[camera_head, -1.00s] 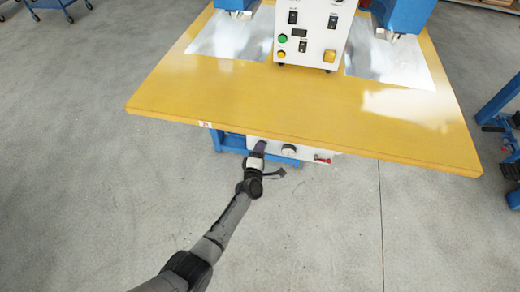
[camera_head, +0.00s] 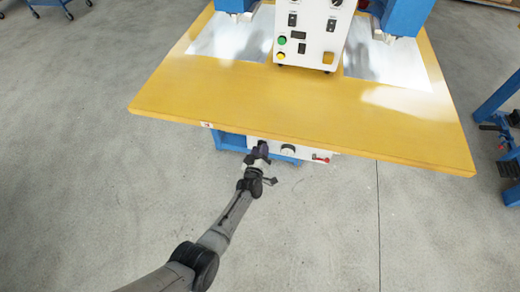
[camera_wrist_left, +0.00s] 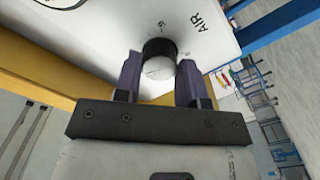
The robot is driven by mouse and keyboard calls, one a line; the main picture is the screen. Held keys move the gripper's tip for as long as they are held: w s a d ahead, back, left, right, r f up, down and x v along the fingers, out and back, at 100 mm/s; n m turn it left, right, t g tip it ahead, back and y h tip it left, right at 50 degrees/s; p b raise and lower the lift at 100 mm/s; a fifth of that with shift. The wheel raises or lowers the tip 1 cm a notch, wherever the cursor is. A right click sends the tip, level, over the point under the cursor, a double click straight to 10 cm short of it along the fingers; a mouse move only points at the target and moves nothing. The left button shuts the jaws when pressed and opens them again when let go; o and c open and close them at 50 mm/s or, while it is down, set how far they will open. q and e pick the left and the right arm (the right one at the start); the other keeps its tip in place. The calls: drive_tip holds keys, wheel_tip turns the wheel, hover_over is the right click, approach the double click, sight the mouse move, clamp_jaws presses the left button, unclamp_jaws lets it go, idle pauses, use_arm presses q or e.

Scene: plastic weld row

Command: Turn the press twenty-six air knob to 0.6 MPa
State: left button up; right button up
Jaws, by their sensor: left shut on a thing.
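The air knob (camera_wrist_left: 159,62), a round knob with a black rim and a pale face, sits on a white panel (camera_wrist_left: 95,30) marked "AIR" in the left wrist view. My left gripper (camera_wrist_left: 160,80) has its two dark fingers on either side of the knob and is shut on it. The gripper looks rolled relative to the panel. In the head view my left gripper (camera_head: 260,152) reaches the white panel below the front edge of the table; the knob is hidden there by the gripper. The scale marks around the knob are too small to read. My right gripper is not in view.
The yellow tabletop (camera_head: 300,110) overhangs the panel just above my left gripper. A white control box (camera_head: 308,35) stands on it. The floor in front is clear.

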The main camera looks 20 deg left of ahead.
use_arm(q)
drive_tip(key=m, duration=0.4)
drive_tip(key=shift+m+p, duration=0.35)
drive_tip(key=shift+m, duration=0.05)
idle(0.4)
drive_tip(key=o, duration=0.9)
drive_tip(key=s+p, duration=0.2)
drive_tip(key=s, duration=0.2)
drive_tip(key=s+d+p, duration=0.1)
drive_tip(key=s+p, duration=0.1)
drive_tip(key=s, duration=0.3)
drive_tip(key=s+p, duration=0.2)
drive_tip(key=s, duration=0.2)
drive_tip(key=shift+s+d, duration=0.4)
